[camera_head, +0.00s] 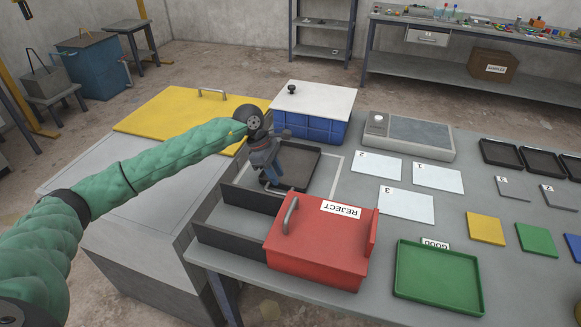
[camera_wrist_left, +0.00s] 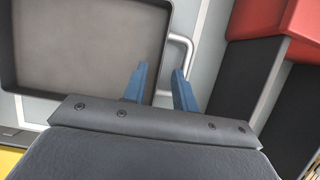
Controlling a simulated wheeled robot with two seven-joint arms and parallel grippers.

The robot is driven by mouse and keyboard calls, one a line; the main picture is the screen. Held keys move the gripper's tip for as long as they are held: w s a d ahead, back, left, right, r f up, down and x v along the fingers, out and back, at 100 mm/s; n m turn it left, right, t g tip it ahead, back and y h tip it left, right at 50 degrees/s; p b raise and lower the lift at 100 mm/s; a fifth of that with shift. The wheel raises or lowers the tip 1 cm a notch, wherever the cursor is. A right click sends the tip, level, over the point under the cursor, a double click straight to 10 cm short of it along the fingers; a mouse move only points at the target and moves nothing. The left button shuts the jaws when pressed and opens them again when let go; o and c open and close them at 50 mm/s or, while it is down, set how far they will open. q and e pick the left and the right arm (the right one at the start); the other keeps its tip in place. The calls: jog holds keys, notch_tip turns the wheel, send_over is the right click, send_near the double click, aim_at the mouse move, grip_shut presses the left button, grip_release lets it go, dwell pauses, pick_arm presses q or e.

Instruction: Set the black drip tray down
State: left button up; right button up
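The black drip tray (camera_head: 303,166) lies apparently flat at the left part of the grey table, within a pale outlined area, beside the blue bin. It fills the upper left of the left wrist view (camera_wrist_left: 85,45), with a light loop handle (camera_wrist_left: 187,52) on its right side. My left gripper (camera_head: 271,178) is over the tray's near left side. My right gripper is not in view.
A red REJECT box (camera_head: 320,245) stands just in front of the tray. A blue bin with a white lid (camera_head: 313,105) stands behind it. Dark rails (camera_head: 235,240) run to the left. White numbered cards (camera_head: 406,203) and a green tray (camera_head: 438,278) lie to the right.

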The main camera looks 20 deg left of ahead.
pick_arm(q)
jog(key=shift+p+x, duration=0.35)
jog(key=shift+x, duration=0.75)
jog(key=shift+d+f, duration=0.15)
jog(key=shift+f, duration=0.25)
grip_shut()
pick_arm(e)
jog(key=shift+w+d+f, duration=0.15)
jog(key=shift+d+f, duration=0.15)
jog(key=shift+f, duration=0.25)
pick_arm(q)
jog(key=shift+r, duration=0.2)
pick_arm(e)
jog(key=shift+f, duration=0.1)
